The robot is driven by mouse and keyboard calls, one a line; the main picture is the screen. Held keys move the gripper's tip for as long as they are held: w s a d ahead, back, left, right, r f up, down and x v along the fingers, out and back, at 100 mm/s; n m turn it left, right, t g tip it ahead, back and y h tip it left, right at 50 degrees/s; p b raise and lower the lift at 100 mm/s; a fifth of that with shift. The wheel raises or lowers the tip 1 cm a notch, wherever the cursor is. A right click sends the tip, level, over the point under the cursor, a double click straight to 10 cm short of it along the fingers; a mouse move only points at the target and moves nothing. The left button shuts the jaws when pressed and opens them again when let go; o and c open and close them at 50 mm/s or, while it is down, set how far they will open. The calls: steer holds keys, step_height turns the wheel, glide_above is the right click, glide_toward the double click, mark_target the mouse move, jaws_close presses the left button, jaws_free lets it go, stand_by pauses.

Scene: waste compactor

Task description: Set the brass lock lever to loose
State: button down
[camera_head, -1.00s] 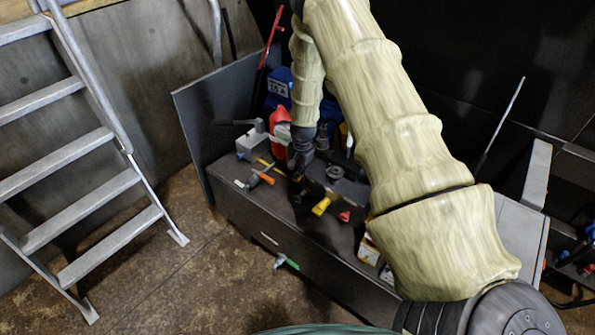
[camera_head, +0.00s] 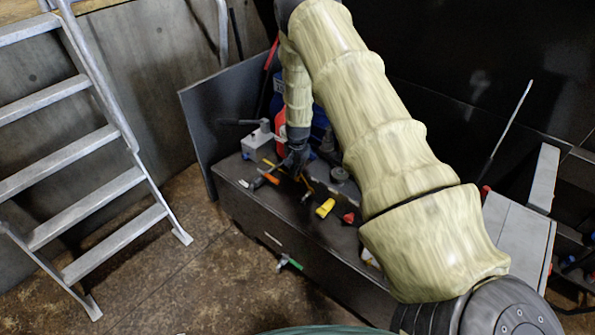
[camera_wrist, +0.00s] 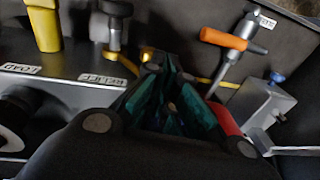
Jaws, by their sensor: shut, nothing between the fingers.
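My gripper (camera_wrist: 172,70) fills the lower middle of the wrist view, its dark fingers together with nothing held. In the head view my gripper (camera_head: 297,165) hangs over the dark bench top, among the fittings. A small brass-coloured end (camera_wrist: 147,54) shows just left of the fingertips in the wrist view, close to them. It may belong to the brass lock lever; the fingers hide what lies behind, and I cannot tell touching from apart. A silver post with a brass-coloured base (camera_wrist: 114,40) stands farther left. The lever's setting cannot be read.
An orange-handled tool (camera_wrist: 223,39) and a grey block (camera_wrist: 262,100) are at right in the wrist view; a yellow handle (camera_wrist: 44,25) is at upper left. The bench (camera_head: 290,240) has a dark upright panel (camera_head: 228,110) at left. A stepladder (camera_head: 90,150) stands on open floor.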

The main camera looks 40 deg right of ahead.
steer(key=shift+w+a+f, duration=0.1)
steer(key=shift+w, duration=0.1)
stand_by(0.6)
steer(key=shift+r+p, duration=0.55)
steer(key=shift+r, duration=0.25)
steer(key=shift+r, duration=0.1)
